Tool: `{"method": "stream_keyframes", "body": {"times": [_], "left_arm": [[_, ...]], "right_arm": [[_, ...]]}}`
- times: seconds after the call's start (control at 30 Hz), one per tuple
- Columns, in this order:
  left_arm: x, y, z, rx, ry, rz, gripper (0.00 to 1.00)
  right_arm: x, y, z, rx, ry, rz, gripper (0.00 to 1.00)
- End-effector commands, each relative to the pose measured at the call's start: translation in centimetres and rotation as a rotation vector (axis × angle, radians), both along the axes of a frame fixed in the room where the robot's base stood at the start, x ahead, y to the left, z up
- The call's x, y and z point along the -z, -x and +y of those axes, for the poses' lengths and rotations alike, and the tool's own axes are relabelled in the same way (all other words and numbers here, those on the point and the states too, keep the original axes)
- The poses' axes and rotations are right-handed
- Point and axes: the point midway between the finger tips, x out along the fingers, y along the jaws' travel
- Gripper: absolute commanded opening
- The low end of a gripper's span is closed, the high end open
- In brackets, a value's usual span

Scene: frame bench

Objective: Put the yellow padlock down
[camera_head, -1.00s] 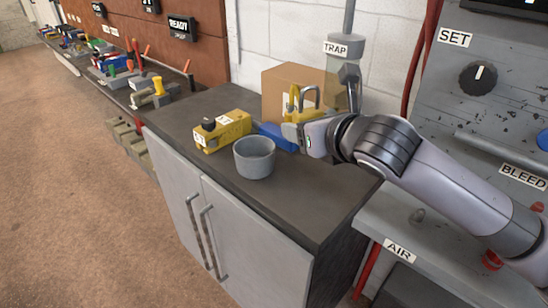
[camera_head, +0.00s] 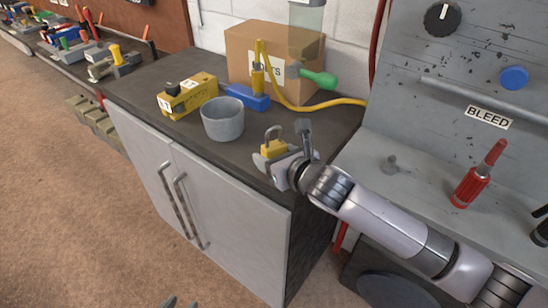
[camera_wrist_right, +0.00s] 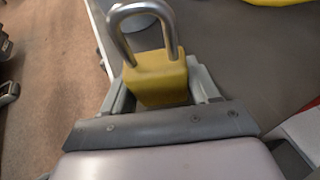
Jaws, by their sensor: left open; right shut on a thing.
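The yellow padlock (camera_head: 273,149) with a grey shackle is held by my right gripper (camera_head: 287,157), near the right front edge of the grey cabinet's dark top (camera_head: 255,128). In the right wrist view the padlock (camera_wrist_right: 158,80) stands shackle up between the jaws, which are shut on its body. I cannot tell whether its underside touches the top. My left gripper (camera_head: 180,302) shows only its fingertips at the bottom edge of the head view, apart from the padlock, open.
A grey cup (camera_head: 223,120), a yellow box-shaped device (camera_head: 188,96), a blue-based tool (camera_head: 252,99) and a cardboard box (camera_head: 240,50) stand on the cabinet top. A yellow hose (camera_head: 320,105) runs along its back.

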Motion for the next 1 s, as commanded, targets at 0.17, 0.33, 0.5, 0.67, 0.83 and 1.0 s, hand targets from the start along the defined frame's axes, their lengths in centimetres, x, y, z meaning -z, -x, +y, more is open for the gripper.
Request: {"method": "stream_keyframes", "body": {"times": [0.17,0.33,0.5,0.67,0.83,1.0], "left_arm": [[0.1,0.0,0.0,-0.001,-0.001,0.000,0.43],[0.1,0.0,0.0,-0.001,-0.001,0.000,0.43],[0.1,0.0,0.1,-0.001,-0.001,0.000,0.43],[0.1,0.0,0.1,-0.001,0.000,-0.001,0.43],[0.0,-0.1,0.1,-0.002,-0.001,-0.001,0.43],[-0.2,-0.1,0.1,-0.002,-0.001,-0.001,0.43]], "right_arm": [[0.3,0.0,0.1,-0.001,-0.003,-0.005,0.22],[0.5,0.0,0.1,-0.001,-0.002,-0.005,0.22],[0.7,0.0,0.0,0.000,0.000,-0.002,0.70],[0.7,0.0,0.0,0.000,0.000,-0.002,0.70],[0.4,0.1,-0.1,-0.001,-0.001,-0.002,0.70],[-0.2,1.2,-0.8,0.000,0.000,-0.002,0.70]]}}
